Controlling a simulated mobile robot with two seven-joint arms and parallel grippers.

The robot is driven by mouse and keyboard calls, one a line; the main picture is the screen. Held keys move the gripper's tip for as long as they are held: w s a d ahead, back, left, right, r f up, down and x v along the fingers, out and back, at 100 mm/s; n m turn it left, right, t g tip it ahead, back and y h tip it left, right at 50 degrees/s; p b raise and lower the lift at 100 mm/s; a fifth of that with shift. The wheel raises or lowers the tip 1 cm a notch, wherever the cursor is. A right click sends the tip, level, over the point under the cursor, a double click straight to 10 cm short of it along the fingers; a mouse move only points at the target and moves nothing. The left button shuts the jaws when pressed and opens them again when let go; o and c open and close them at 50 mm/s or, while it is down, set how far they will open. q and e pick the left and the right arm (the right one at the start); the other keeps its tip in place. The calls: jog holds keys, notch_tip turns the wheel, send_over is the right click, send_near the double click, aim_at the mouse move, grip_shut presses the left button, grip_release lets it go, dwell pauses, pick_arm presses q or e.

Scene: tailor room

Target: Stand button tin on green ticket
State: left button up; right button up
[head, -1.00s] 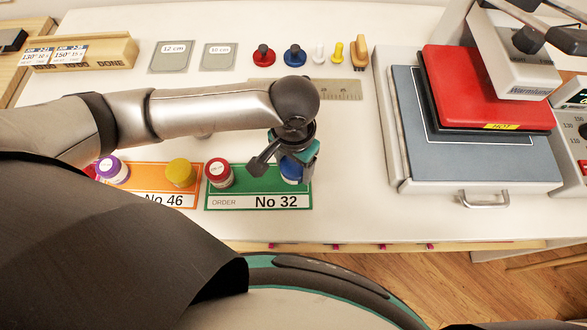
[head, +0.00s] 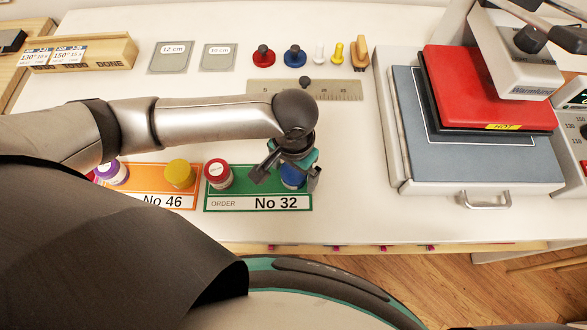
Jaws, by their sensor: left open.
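The green ticket (head: 230,201), marked No 32, lies near the front edge of the table. A tin with a red lid (head: 218,173) stands on its left part. A blue tin (head: 292,175) stands on its right part, partly hidden by my left gripper. My left gripper (head: 287,177) points down over the blue tin with its fingers spread, one on each side of it. I cannot tell whether the fingers touch it. My right gripper is not in view.
An orange ticket (head: 150,187) with yellow (head: 180,173) and purple (head: 112,172) tins lies to the left. A ruler (head: 340,90) with a dark knob lies behind my arm. A heat press (head: 480,160) stands at right. The table in front of the press's left side is clear.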

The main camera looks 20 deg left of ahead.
aim_at(294, 172)
pick_arm(q)
jog(key=shift+r, duration=0.1)
notch_tip(294, 172, up, 12)
jog(key=p, duration=0.2)
jog(key=shift+p, duration=0.35)
dwell(0.3)
